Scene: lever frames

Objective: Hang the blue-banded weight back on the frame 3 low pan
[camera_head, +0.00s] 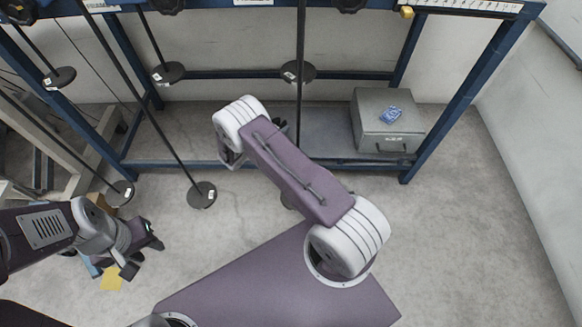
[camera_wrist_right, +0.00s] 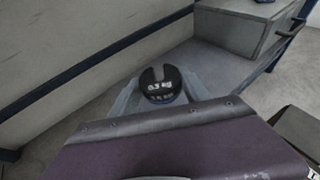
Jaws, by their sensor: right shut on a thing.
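The blue-banded weight (camera_wrist_right: 162,84), a dark slotted disc marked 0.5 kg, shows in the right wrist view. My right gripper (camera_wrist_right: 163,94) is shut on it, with pale fingers on both sides. In the head view my right arm hides the weight and most of that gripper. Hanging pans are dark discs on rods: a high one (camera_head: 298,71) at the centre, and low ones (camera_head: 201,195) and (camera_head: 120,193) further left. I cannot read which is frame 3. My left gripper (camera_head: 143,252) is open and empty at lower left.
A blue steel frame (camera_head: 495,50) spans the back. A grey box (camera_head: 370,135) with a blue object (camera_head: 391,115) on top stands on its lower shelf. Further high pans (camera_head: 168,72) and (camera_head: 59,77) hang left. The floor (camera_head: 480,240) at right is clear.

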